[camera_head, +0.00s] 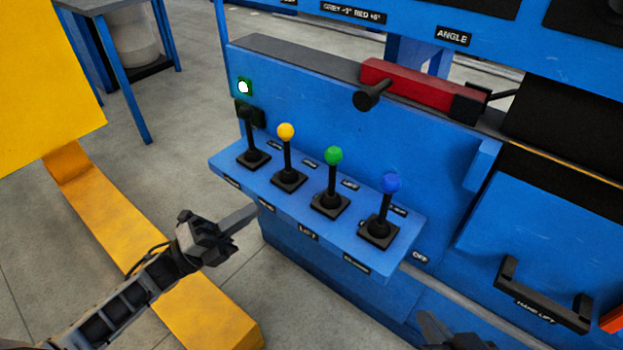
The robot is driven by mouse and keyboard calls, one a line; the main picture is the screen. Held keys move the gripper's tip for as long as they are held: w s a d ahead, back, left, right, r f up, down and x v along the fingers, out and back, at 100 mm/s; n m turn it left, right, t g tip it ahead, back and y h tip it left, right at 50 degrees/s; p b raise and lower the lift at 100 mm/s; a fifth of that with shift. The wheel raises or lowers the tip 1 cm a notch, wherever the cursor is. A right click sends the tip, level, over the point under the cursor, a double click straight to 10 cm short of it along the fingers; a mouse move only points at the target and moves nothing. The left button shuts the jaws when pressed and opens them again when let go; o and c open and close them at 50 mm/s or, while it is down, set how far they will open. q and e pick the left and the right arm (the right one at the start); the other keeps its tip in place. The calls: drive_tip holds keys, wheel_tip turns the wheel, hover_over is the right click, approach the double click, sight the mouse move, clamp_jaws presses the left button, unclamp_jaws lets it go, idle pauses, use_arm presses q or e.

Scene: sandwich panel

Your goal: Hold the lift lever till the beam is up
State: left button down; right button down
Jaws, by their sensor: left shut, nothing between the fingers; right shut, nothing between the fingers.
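A blue shelf (290,222) carries a row of levers with black bases. The third from the left has a green knob (333,155) and stands roughly upright; the front-edge label in line with it reads "LIFT" (308,233). Beside it are a yellow-knobbed lever (285,131) and a blue-knobbed lever (390,183). My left gripper (245,218) is shut and empty, left of the shelf's front edge and apart from the levers. My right gripper (432,325) is shut and only partly in view at the bottom edge. A blue crosspiece (400,22) runs along the top; I cannot tell whether it is the beam.
A black-knobbed lever (244,108) stands at the left end, below a lit green lamp (244,87). A red block (415,88) with a black handle is on the machine. A black handle (540,300) is at lower right. A yellow structure (45,90) stands at left.

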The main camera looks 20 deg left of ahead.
sight(332, 179)
use_arm(q)
drive_tip(key=x, duration=1.4)
use_arm(e)
drive_tip(key=shift+r, duration=0.1)
